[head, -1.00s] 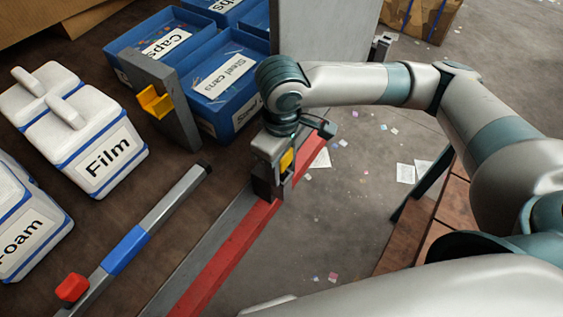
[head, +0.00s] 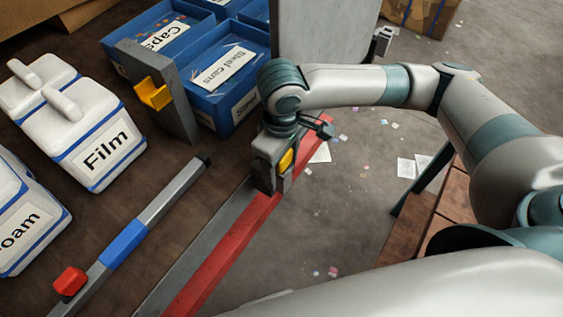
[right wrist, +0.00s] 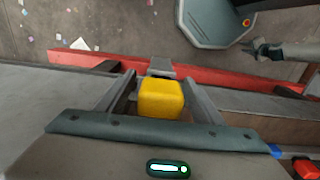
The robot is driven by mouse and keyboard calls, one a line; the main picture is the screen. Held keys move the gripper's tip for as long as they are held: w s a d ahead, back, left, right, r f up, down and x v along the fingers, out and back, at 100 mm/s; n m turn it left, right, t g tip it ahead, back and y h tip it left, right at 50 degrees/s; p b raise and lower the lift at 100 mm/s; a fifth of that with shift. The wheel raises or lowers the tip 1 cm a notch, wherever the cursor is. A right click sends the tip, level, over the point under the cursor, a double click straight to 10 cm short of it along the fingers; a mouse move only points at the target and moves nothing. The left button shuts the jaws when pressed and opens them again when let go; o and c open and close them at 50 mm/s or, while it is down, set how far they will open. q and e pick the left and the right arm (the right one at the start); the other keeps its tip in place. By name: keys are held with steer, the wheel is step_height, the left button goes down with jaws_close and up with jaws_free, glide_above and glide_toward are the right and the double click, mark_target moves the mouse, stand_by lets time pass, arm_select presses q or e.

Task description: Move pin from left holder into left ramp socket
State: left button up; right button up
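My right gripper (head: 272,185) is at the grey-and-red rail in the head view. In the right wrist view, a yellow block, apparently the pin (right wrist: 160,99), lies between its two fingers, close to both sides. Its yellow side also shows at the gripper in the head view (head: 286,160). A grey upright bracket with a yellow cradle (head: 153,93) stands left of the gripper, apart from it. I cannot tell which part is the left holder or the left ramp socket. A small dark gripper, apparently my left one (right wrist: 262,48), shows in the right wrist view; its finger state is unclear.
Blue bins (head: 208,103) stand behind the bracket. White boxes labelled Film (head: 75,133) and Foam stand at the left. A grey bar (head: 174,191) with a blue band and red knob (head: 69,281) lies left of the red rail (head: 230,250). Paper scraps litter the floor.

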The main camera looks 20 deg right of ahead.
steer(key=shift+r, duration=0.15)
step_height(320, 180, up, 17)
steer(key=b, duration=0.3)
stand_by(0.6)
stand_by(0.8)
